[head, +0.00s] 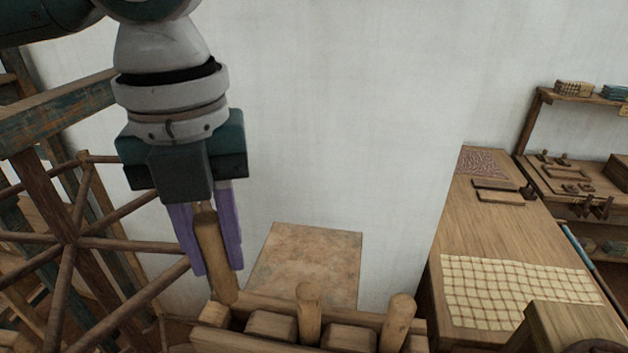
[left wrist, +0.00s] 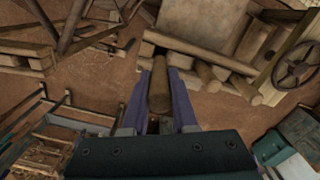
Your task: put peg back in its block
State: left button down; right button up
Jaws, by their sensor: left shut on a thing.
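My left gripper (head: 208,235) points down with its purple fingers shut on a wooden peg (head: 212,262). The peg is slightly tilted, its lower end at the left end of the wooden block (head: 272,327). That lower end overlaps the block's rim, by a gap between raised parts; I cannot tell whether it is inside or just above. Two other pegs stand in the block, one in the middle (head: 308,314) and one at the right (head: 397,322). The left wrist view shows the held peg (left wrist: 160,90) between the fingers, beside the block (left wrist: 200,52). My right gripper is not in view.
A wooden spoked frame (head: 75,240) stands close on the left. A brown board (head: 310,258) lies behind the block. At the right is a table (head: 480,225) with a checked cloth (head: 515,292) and small wooden tools. A white wall closes the back.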

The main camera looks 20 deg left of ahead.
aim_at(228, 292)
pick_arm(q)
jog(key=shift+f+b, duration=0.6)
jog(key=shift+f, duration=0.2)
jog(key=shift+f+b, duration=1.4)
jog(key=shift+f, duration=1.2)
jog(key=shift+c, duration=1)
grip_release()
jog(key=shift+r, duration=0.1)
notch_tip(228, 292, up, 7)
jog(key=p, duration=0.8)
